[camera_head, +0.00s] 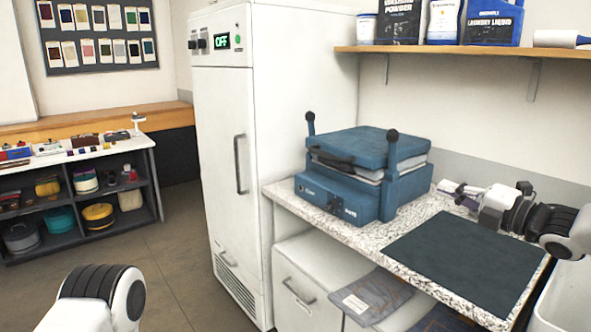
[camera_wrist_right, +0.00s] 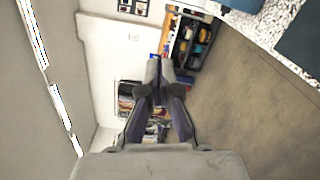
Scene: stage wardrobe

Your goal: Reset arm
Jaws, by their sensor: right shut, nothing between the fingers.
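My right gripper (camera_head: 446,188) is shut and empty in the head view. It points left above the back right part of the speckled counter (camera_head: 350,232), to the right of the blue press. In the right wrist view my right gripper's fingers (camera_wrist_right: 160,78) meet at the tips, with nothing between them. A rounded part of my left arm shows at the bottom left of the head view; my left gripper is out of view.
A blue press (camera_head: 340,199) and a dark mat (camera_head: 465,262) lie on the counter. A tall white cabinet (camera_head: 222,150) reading OFF stands left of it. A wall shelf (camera_head: 450,50) holds laundry products. Open floor (camera_head: 180,255) lies at left, before a low shelf unit (camera_head: 155,175).

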